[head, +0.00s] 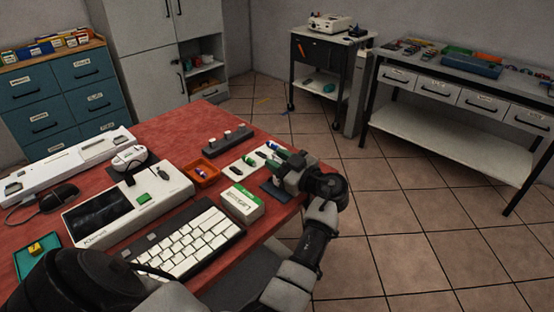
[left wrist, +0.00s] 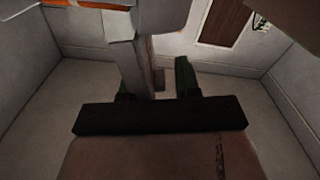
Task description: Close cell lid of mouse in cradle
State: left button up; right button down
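A white mouse (head: 130,157) with dark markings sits in a dark cradle (head: 146,166) near the left back of the red table. The mouse is small in the head view, and I cannot make out its cell lid or whether it is open.
The red table (head: 170,128) also holds a white keyboard (head: 195,240), a white device with a dark screen (head: 98,214), a green-and-white box (head: 242,203), an orange tray (head: 201,173) and a black mouse (head: 56,196). Tiled floor lies clear to the right.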

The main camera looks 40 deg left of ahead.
pick_arm(q)
grip_shut()
jog(key=shift+w, duration=0.1)
pick_arm(e)
jog(key=shift+f, duration=0.15)
